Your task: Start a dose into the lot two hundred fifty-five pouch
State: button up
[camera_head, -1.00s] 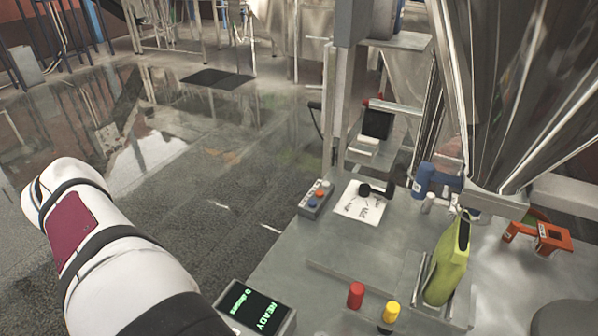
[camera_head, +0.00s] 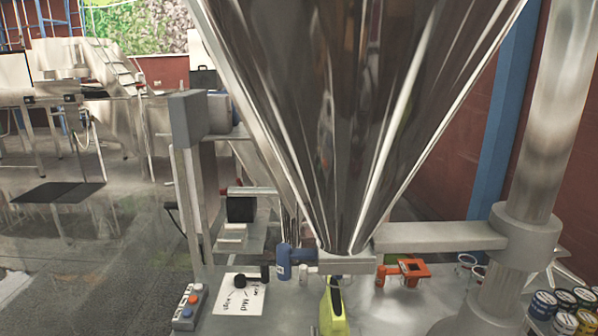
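A yellow-green pouch (camera_head: 331,308) stands upright under the steel hopper's (camera_head: 340,120) narrow outlet, at the bottom middle of the view. Its lower part is cut off by the frame edge, and no lot number can be read on it. A blue cylindrical part (camera_head: 290,257) sits at the left of the outlet. My gripper is not in view.
An orange bracket (camera_head: 405,270) stands right of the outlet. A thick steel column (camera_head: 545,150) with a horizontal arm (camera_head: 440,237) rises at right. Several lidded jars (camera_head: 565,305) fill the lower right corner. Open floor (camera_head: 60,240) lies to the left.

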grip_shut()
dwell(1.4)
